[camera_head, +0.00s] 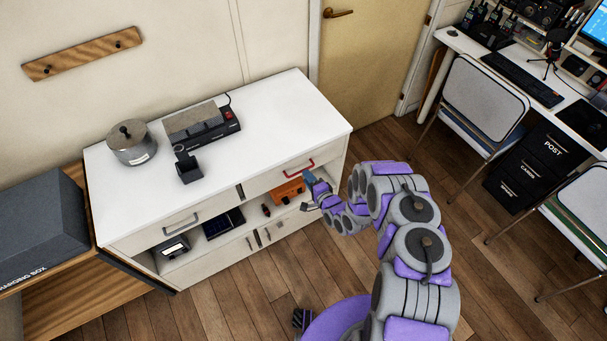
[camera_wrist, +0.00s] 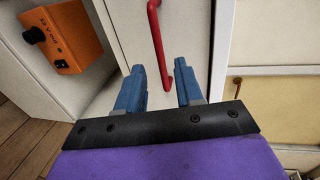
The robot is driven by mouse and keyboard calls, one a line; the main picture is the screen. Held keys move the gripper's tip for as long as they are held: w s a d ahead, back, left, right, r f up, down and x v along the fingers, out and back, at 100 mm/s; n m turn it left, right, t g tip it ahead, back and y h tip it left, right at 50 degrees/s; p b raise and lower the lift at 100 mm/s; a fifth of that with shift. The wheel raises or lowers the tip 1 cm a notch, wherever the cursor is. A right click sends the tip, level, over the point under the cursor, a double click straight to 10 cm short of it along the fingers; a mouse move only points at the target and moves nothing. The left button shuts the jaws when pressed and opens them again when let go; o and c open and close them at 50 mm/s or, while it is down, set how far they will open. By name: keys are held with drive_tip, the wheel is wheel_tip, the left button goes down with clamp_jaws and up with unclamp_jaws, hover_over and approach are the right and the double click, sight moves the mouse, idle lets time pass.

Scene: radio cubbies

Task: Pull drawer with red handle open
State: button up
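The red handle (camera_head: 298,168) is on the right drawer front (camera_head: 283,179) of the white cabinet, just under its top. In the wrist view the red handle (camera_wrist: 158,45) runs lengthwise ahead of my gripper, its lower end between the two blue fingers in the picture. My gripper (camera_head: 309,181) is at the right end of the cabinet front, close to the handle. In the wrist view my gripper (camera_wrist: 160,88) has its fingers apart with nothing clearly held between them. The drawer appears shut, flush with the cabinet front.
An orange box (camera_head: 288,191) sits in the open cubby below the drawer; it also shows in the wrist view (camera_wrist: 62,37). A second drawer has a grey handle (camera_head: 181,224). A pot (camera_head: 131,142) stands on the cabinet top. Wood floor (camera_head: 240,290) in front is mostly clear.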

drive_tip(key=shift+x, duration=2.05)
drive_tip(key=shift+c, duration=0.5)
clamp_jaws()
drive_tip(key=shift+s+d+f, duration=0.1)
drive_tip(key=shift+s+f, duration=0.05)
